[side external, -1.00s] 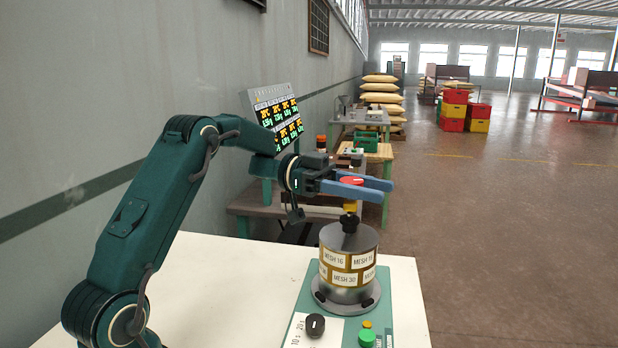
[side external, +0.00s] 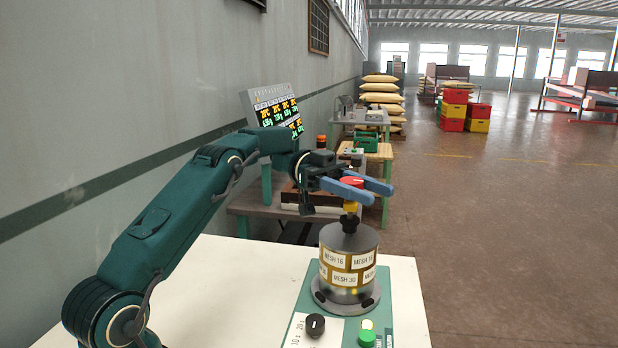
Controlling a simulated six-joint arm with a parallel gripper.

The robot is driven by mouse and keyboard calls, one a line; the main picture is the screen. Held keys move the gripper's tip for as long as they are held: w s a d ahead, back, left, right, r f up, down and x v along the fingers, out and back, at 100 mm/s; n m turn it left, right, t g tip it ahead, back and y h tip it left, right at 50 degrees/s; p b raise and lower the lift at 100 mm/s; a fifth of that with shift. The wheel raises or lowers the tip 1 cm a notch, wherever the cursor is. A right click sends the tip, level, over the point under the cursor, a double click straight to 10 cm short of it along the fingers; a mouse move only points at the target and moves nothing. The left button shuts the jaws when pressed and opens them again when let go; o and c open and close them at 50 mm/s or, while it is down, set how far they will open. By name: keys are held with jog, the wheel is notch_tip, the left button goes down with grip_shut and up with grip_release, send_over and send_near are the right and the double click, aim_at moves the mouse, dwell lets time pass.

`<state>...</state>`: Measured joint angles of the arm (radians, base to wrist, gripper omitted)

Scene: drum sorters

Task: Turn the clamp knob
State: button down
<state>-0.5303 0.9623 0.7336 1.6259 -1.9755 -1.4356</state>
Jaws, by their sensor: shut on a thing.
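The clamp knob (side external: 351,183) has a red top with a yellow part below it, and stands at the top of the sieve drum. My gripper (side external: 365,187) has two blue fingers, one on each side of the red top, and is shut on it. The fingers hide part of the knob's sides. A black fitting (side external: 348,223) sits under the yellow part, on the lid of the grey drum (side external: 349,240). The drum is upright, with mesh labels around it, on a green base plate (side external: 399,300).
The base plate carries a black dial (side external: 315,325), a green button (side external: 367,339) and a small lit lamp (side external: 367,325). A display panel (side external: 279,108) stands behind my arm, near the wall. The white table (side external: 225,280) is clear left of the drum.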

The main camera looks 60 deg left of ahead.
jog(key=shift+r, duration=0.1)
jog(key=shift+c, duration=1.9)
grip_release()
jog(key=shift+n+t, duration=0.3)
jog(key=shift+t, duration=0.2)
